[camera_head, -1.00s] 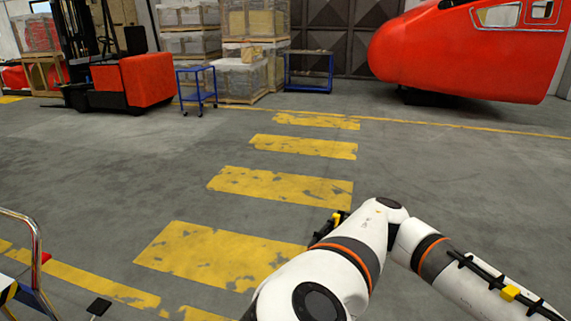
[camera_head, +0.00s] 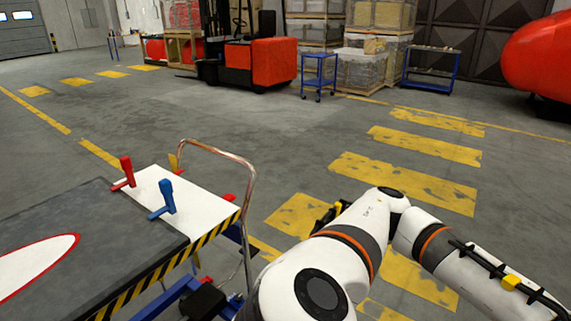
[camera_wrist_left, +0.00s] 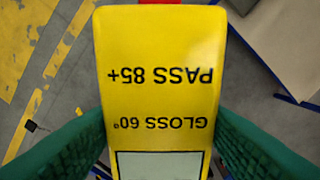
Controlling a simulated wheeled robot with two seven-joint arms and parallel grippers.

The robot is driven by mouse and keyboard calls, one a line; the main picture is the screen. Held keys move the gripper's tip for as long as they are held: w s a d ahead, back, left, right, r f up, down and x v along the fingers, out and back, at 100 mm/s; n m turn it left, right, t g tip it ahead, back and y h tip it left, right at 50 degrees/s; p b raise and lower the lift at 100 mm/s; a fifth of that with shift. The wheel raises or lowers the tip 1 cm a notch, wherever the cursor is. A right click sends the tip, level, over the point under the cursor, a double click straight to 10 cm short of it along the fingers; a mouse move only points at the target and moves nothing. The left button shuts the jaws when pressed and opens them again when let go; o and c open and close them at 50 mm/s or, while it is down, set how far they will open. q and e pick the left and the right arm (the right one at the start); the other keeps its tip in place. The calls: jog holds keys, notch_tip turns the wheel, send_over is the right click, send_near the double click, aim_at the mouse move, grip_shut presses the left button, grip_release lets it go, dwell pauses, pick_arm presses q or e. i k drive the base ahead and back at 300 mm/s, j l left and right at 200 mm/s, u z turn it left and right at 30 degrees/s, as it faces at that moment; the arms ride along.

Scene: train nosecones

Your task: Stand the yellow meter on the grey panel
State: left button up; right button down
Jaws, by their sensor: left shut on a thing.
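The yellow meter (camera_wrist_left: 160,50) fills the middle of the left wrist view. Its printed face, reading PASS 85+ and GLOSS 60°, appears upside down, with part of a pale screen at the bottom edge. My left gripper (camera_wrist_left: 158,120) is shut on the meter, a green finger against each side. The grey panel (camera_head: 100,235) lies flat on a cart at the lower left of the head view; a red-edged white shape marks it. Neither gripper can be made out in the head view, and the meter is not seen there.
The cart's white end (camera_head: 195,208) carries a red clamp (camera_head: 126,172) and a blue clamp (camera_head: 165,198). A metal handle (camera_head: 250,180) rises at its right end. A forklift (camera_head: 262,62), blue trolleys and crates stand far back. The floor between is clear.

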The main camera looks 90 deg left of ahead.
aim_at(34, 230)
jog(key=u, duration=2.1)
